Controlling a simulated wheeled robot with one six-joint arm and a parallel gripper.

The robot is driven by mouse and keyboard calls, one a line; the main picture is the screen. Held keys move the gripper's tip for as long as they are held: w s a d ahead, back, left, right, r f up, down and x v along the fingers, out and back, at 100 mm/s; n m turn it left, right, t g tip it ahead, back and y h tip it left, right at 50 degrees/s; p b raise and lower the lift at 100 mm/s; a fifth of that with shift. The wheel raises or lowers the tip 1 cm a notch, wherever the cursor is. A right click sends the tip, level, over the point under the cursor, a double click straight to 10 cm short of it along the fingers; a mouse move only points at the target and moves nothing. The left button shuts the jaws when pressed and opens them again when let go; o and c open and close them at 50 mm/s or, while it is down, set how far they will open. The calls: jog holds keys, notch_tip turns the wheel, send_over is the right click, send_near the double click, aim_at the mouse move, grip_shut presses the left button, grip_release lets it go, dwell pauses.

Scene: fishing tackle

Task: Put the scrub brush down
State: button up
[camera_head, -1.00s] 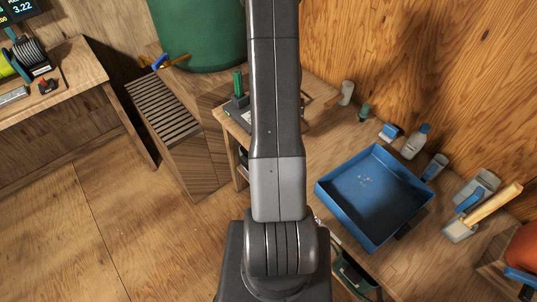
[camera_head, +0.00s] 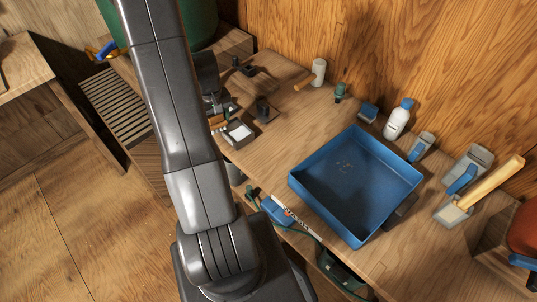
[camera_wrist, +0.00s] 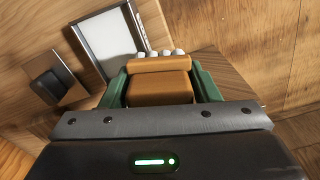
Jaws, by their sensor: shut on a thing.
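The scrub brush (camera_wrist: 160,85) has an orange-brown body with white bristle tufts at its far end. My gripper (camera_wrist: 160,90) is shut on it, with a green finger on each side in the wrist view. In the head view a small part of the brush (camera_head: 217,121) shows beside my arm, over the near left part of the wooden bench (camera_head: 285,95). Most of my gripper is hidden there behind my arm. I cannot tell whether the brush touches the bench.
A grey-rimmed tray with a white inside (camera_wrist: 110,42) and a black block (camera_wrist: 50,80) lie close to the brush. A large blue tray (camera_head: 300,185) stands to the right. Bare bench lies between.

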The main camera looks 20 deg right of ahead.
aim_at(271, 153)
jog(key=s+d+r+n+b, duration=0.2)
jog(key=s+d+r+n, duration=0.15)
jog(key=s+d, duration=0.9)
jog(key=f, duration=0.3)
jog(key=d+f, duration=0.1)
jog(key=f, duration=0.5)
jog(key=shift+w+d+f, duration=0.2)
jog(key=shift+w+d, duration=0.15)
jog(key=shift+w, duration=0.05)
jog(key=shift+f, duration=0.1)
jog(key=shift+f, duration=0.15)
jog(key=o, duration=1.1)
